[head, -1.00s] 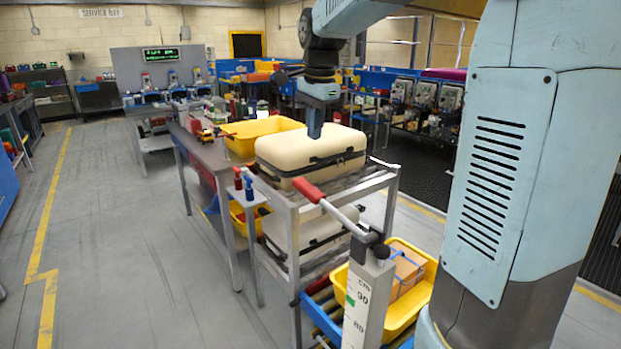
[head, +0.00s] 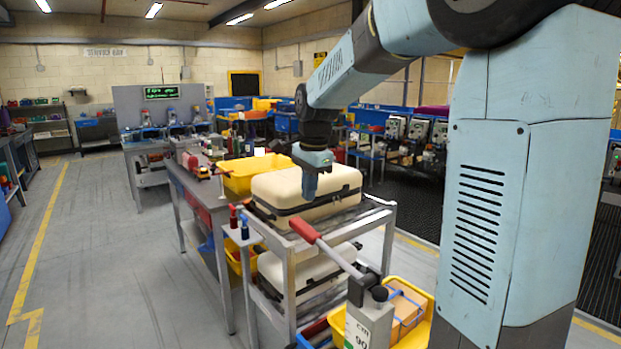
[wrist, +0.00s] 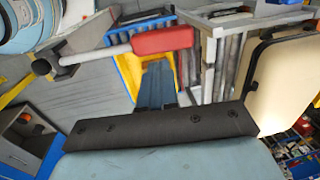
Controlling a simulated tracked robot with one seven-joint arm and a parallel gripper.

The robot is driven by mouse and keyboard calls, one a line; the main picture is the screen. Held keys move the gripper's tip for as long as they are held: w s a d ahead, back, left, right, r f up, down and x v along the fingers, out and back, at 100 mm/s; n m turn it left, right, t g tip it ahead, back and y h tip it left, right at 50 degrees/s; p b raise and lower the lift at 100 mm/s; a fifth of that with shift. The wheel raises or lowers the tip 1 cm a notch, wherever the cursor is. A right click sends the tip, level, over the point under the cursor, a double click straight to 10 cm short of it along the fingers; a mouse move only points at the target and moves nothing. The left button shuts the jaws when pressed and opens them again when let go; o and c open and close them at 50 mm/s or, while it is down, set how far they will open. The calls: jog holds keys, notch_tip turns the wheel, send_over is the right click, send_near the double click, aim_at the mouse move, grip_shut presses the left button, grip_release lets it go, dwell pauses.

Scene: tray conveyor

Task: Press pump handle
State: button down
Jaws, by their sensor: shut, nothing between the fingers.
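The pump handle is a silver lever with a red grip (head: 304,230), sloping up and left from a dark pivot on a grey pump post (head: 369,324) with a printed scale. In the wrist view the red grip (wrist: 163,40) lies just beyond my fingertips, its lever running left to a dark knob. My gripper (head: 309,194) points down, shut and empty, above and behind the grip in the head view, in front of the cream case. Its blue fingers also show in the wrist view (wrist: 157,85). It appears apart from the handle.
A metal cart (head: 392,208) carries a cream case (head: 335,187) on top, with another below. A yellow bin (head: 428,310) with a cardboard box stands beside the post. Red and blue knobs (head: 239,220) stand left of the cart. The floor at left is clear.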

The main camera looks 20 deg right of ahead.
aim_at(306, 227)
jog(key=f, duration=0.5)
jog(key=w+f, duration=0.1)
jog(key=f, duration=0.2)
jog(key=shift+a, duration=0.25)
